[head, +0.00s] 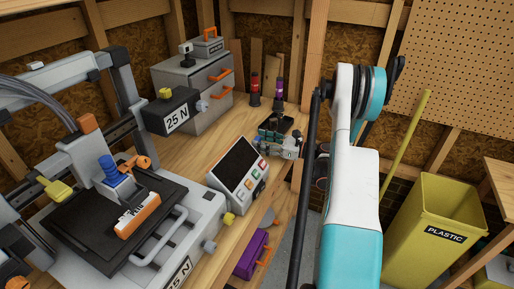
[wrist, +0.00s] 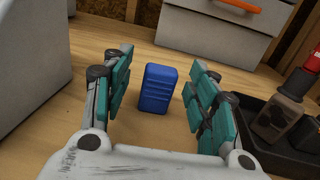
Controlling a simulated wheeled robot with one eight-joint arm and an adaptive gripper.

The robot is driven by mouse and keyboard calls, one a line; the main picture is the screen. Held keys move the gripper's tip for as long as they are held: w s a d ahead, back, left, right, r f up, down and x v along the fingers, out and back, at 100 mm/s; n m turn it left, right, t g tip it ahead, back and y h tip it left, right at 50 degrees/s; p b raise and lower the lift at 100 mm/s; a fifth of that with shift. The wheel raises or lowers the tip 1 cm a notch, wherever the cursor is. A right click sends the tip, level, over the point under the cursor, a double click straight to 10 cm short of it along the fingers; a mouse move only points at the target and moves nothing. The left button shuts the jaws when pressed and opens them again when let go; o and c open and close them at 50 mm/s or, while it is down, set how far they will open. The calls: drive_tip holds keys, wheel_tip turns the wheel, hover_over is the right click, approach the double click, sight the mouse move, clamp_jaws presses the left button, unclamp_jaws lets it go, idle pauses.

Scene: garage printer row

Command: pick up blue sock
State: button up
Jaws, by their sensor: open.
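A blue ribbed block-like object (wrist: 158,88) stands upright on the wooden bench in the wrist view. It looks stiff and box-shaped; I see no other blue thing there, and no soft sock. My gripper (wrist: 160,62) is open, with one teal-padded finger on each side of the blue object and a gap on both sides. Nothing is held. In the head view my arm covers part of the scene, and I cannot make out this blue object there.
A grey drawer cabinet (head: 190,80) with orange handles stands at the back. A dark tray (wrist: 275,148) holding bottles lies close to the right finger. A grey housing (wrist: 30,60) stands at left. In the head view, a printer (head: 75,225) fills the left, beside a control panel (head: 238,165).

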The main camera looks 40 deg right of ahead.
drive_tip(key=shift+w+a, duration=0.3)
drive_tip(key=shift+w, duration=0.3)
drive_tip(key=c, duration=1)
drive_tip(key=shift+o, duration=0.2)
drive_tip(key=shift+r, duration=0.1)
drive_tip(key=shift+c, duration=0.2)
